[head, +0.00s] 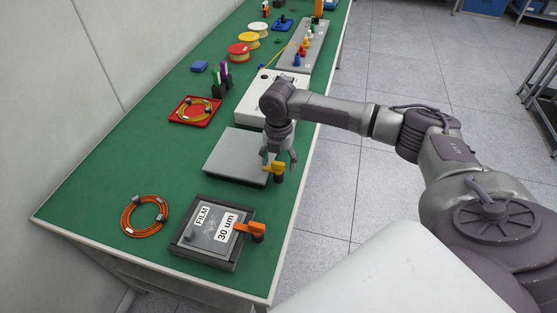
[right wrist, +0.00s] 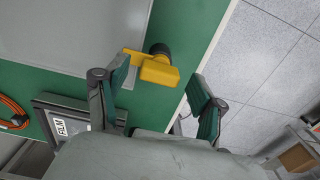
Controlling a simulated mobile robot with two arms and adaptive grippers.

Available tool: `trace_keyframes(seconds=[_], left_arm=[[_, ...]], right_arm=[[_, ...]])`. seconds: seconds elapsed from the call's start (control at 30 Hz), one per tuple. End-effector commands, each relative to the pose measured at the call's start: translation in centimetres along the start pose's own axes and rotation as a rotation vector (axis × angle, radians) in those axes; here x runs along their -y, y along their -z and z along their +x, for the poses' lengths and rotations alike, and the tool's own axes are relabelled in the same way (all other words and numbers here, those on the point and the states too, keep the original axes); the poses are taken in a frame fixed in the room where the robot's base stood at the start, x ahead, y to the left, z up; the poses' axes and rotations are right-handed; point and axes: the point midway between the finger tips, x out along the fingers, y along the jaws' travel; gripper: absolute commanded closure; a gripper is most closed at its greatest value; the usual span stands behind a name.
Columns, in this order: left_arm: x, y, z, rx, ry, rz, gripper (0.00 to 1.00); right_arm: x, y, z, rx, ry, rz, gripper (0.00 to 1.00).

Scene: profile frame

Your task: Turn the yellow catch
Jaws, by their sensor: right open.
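The yellow catch (head: 274,167) sits at the right edge of a flat grey panel (head: 228,160) on the green bench. A dark round post shows at the catch. In the right wrist view the catch (right wrist: 160,70) has a thin arm pointing left toward the grey panel and a thicker block at its right. My right gripper (head: 279,163) is open, pointing down over the catch. In the right wrist view the catch lies between the spread fingers, nearer the left one; I cannot tell whether they touch. My left gripper is not in view.
A frame marked FILM 30 um (head: 213,236) with an orange catch (head: 250,228) stands at the near end. An orange cable coil (head: 145,215) lies left of it. A red tray (head: 194,111) and a white box (head: 255,90) stand farther back. The bench edge is close right.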

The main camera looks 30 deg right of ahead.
Motion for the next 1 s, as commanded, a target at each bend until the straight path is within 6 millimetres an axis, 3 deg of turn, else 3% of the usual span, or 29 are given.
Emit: trace_keyframes(seconds=[0.3,0.67,1.0], left_arm=[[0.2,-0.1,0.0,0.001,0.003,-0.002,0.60],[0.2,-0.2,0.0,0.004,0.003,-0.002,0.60],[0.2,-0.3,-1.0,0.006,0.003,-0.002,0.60]], right_arm=[[0.0,0.0,0.3,0.001,0.000,0.000,0.31],[0.0,0.0,0.3,0.001,0.000,0.001,0.90],[0.0,0.0,0.1,0.000,0.002,0.047,0.91]])
